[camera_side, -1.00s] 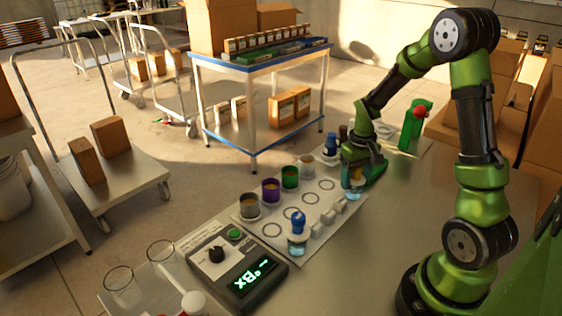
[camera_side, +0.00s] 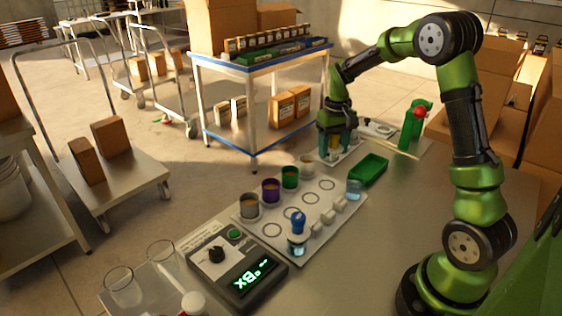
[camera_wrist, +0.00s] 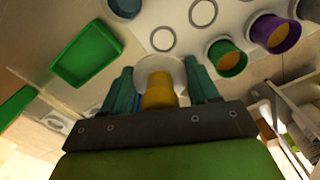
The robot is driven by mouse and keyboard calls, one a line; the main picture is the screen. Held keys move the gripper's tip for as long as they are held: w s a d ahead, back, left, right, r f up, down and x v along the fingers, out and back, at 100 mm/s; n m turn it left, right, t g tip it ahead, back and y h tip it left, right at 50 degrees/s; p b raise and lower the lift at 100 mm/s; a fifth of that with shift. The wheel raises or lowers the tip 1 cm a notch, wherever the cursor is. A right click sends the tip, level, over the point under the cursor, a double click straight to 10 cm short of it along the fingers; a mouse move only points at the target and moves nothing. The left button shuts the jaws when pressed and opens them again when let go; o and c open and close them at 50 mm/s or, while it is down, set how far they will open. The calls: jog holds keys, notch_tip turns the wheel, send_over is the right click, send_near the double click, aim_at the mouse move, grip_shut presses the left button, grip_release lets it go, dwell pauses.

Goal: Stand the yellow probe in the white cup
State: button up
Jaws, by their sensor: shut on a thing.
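My gripper (camera_side: 336,150) is up beyond the far end of the white mat in the side view. It is shut on the yellow probe (camera_side: 336,144), which shows between its teal fingers. In the wrist view the probe (camera_wrist: 158,93) sits between the fingertips (camera_wrist: 160,88), and its lower end is hard to make out. The white cup (camera_side: 308,170) stands at the far end of the row of cups, left of my gripper in the side view. In the wrist view the white cup (camera_wrist: 161,66) shows just behind the probe, partly hidden by it.
A green cup (camera_side: 290,177), purple cup (camera_side: 271,190) and grey cup (camera_side: 250,206) continue the row. An empty green tray (camera_side: 369,170) lies right of the mat, near a small glass beaker (camera_side: 354,188). A green stand (camera_side: 413,128) is behind. A blue-capped bottle (camera_side: 298,225) stands in front.

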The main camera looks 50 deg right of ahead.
send_over(307, 156)
jog(key=s+a, duration=0.2)
jog(key=shift+m, duration=0.3)
jog(key=shift+w+d+f, duration=0.1)
jog(key=shift+w+f, duration=0.1)
jog(key=shift+f, duration=1.2)
jog(key=shift+w+d+f, duration=0.1)
jog(key=shift+w+f, duration=0.05)
jog(key=shift+f, duration=1.25)
jog(key=shift+f, duration=0.6)
jog(key=o, duration=0.8)
jog(key=shift+r, duration=5.5)
